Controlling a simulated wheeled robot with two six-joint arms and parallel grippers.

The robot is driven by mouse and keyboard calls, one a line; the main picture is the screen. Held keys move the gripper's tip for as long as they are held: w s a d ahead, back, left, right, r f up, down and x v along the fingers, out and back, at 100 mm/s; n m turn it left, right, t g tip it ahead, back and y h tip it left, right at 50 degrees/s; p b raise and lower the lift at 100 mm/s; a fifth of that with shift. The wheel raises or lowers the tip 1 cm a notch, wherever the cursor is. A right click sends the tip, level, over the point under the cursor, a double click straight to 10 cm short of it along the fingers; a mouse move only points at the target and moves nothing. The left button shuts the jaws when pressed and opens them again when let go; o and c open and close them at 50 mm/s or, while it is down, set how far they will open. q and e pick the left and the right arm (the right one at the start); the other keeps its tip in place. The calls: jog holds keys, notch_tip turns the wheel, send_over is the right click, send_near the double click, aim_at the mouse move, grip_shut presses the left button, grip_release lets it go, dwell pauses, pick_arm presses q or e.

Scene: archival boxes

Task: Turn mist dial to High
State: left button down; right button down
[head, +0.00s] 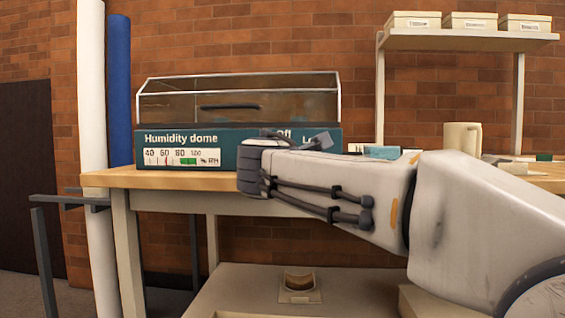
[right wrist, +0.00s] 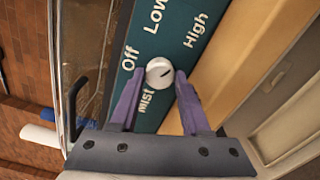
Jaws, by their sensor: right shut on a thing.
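The humidity dome (head: 240,100) has a clear cover with a dark handle and a teal base standing on a wooden table. The white mist dial (right wrist: 160,72) is on the teal panel (right wrist: 185,15), among the words Off, Low and High. Its dark mark slants to the upper right in the right wrist view, roughly toward the High side. My right gripper (right wrist: 158,80) is shut on the dial, with one purple finger on each side. In the head view my right arm hides the dial and part of the labels. My left gripper is not in view.
The wooden table (head: 110,178) has its front edge just below the dome. A cream mug (head: 462,138) stands to the right, near a shelf (head: 455,42) holding several boxes. A small curved object (head: 299,283) sits on the lower shelf. White and blue rolls stand at left.

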jog(key=shift+a+f, duration=0.15)
jog(key=shift+a, duration=0.05)
dwell(0.3)
jog(key=shift+c, duration=1.8)
grip_release()
jog(key=shift+d, duration=0.15)
jog(key=s+a+p, duration=0.1)
jog(key=s+p, duration=0.1)
jog(key=s, duration=0.8)
jog(key=shift+s, duration=0.25)
